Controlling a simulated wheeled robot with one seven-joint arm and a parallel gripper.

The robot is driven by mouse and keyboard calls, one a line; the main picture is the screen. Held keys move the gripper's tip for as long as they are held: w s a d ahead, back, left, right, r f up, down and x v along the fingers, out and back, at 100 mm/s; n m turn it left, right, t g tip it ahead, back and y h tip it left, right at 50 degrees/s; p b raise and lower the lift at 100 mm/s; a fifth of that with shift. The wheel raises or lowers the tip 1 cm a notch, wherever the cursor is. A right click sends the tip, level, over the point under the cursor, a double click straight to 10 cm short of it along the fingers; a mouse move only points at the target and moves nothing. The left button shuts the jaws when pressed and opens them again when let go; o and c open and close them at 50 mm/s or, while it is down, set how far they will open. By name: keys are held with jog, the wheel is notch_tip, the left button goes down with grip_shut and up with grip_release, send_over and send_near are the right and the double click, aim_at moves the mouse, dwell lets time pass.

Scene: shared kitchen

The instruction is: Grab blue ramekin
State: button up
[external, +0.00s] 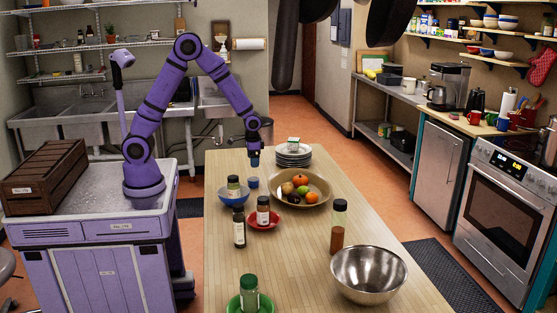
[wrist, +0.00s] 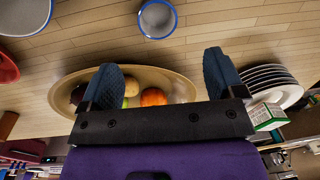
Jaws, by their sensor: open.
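The blue ramekin (external: 253,183) stands on the wooden table, between the blue bowl and the large fruit bowl. In the wrist view the ramekin (wrist: 158,20) shows at the top, with a blue rim and a pale, empty-looking inside. My gripper (external: 254,160) hangs over the table, above and apart from the ramekin. In the wrist view my gripper (wrist: 160,72) has its two fingers wide apart with nothing held between them; the fruit bowl lies in view below them.
A tan bowl of fruit (external: 318,199) is right of the ramekin, with stacked plates (external: 293,157) behind. A blue bowl (external: 222,198) holding a jar is at left. A red plate (external: 273,225) with a jar and a dark bottle (external: 239,229) stand nearer. The table's left edge is close.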

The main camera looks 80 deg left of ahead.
aim_at(254, 180)
jog(key=f, duration=1.1)
jog(key=shift+a+f, duration=0.15)
jog(key=shift+a, duration=0.1)
jog(key=shift+c, duration=0.5)
jog(key=c, duration=0.9)
